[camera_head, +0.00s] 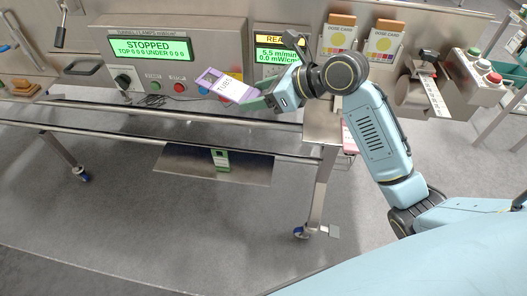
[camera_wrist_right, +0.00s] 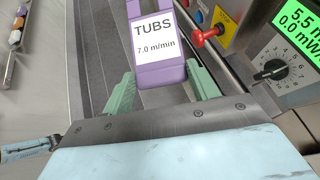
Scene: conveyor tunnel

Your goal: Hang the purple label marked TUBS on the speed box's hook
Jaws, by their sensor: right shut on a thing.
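The purple label marked TUBS (camera_head: 229,85) is held out at the end of my right arm, tilted, in front of the control panels. In the right wrist view the label (camera_wrist_right: 158,42) reads TUBS and 7.0 m/min. The green fingers of my right gripper (camera_head: 252,103) are shut on the label's near purple end; they also show in the wrist view (camera_wrist_right: 162,85). The speed box (camera_head: 262,40) has a green display reading 5.5 m/min and is partly covered by my right wrist. Its dial (camera_wrist_right: 272,69) shows in the wrist view. I cannot make out its hook. My left gripper is not in view.
A panel with a STOPPED display (camera_head: 150,48) and buttons stands left of the speed box. Two DOSE CARD tags (camera_head: 384,44) hang to its right. A red knob (camera_wrist_right: 206,36) juts out right of the label. Steel conveyor rails (camera_head: 130,128) run below.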

